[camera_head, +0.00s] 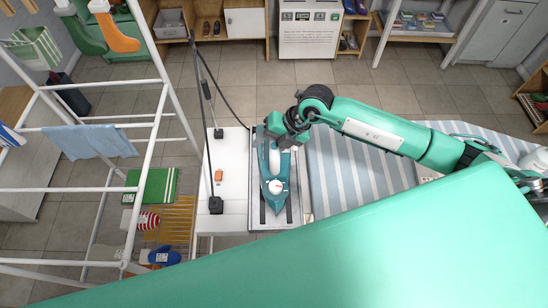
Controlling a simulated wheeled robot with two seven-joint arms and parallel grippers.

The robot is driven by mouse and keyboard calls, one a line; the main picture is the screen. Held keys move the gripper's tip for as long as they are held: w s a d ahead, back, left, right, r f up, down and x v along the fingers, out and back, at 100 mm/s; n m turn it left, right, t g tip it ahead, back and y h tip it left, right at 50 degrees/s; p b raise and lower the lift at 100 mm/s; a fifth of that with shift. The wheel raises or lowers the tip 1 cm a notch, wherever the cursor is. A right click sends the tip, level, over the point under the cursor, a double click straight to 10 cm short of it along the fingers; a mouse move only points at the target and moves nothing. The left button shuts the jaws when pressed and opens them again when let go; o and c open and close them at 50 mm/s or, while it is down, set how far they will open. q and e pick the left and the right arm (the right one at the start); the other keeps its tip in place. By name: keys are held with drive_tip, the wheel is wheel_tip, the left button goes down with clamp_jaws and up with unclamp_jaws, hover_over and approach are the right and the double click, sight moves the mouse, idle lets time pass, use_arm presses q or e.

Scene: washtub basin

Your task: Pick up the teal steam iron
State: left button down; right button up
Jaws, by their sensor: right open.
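The teal steam iron (273,187) lies on a grey metal rest (297,207) at the end of the ironing board. It has a pale round dial toward its near end. My right gripper (273,137) is open over the far end of the iron, and my right arm reaches in from the right. The gripper covers part of the iron's far end, and I cannot tell whether its fingers touch the iron or stand around its handle. My left gripper is not in view.
A striped ironing board (345,170) extends right of the rest. A white side surface (232,165) holds a small orange item (218,175) and a thin pole with a cord. A white drying rack (150,150) with a blue towel (90,141) stands left. Tiled floor is clear behind.

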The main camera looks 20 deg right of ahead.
drive_tip(key=shift+c, duration=0.4)
clamp_jaws()
drive_tip(key=shift+r, duration=0.15)
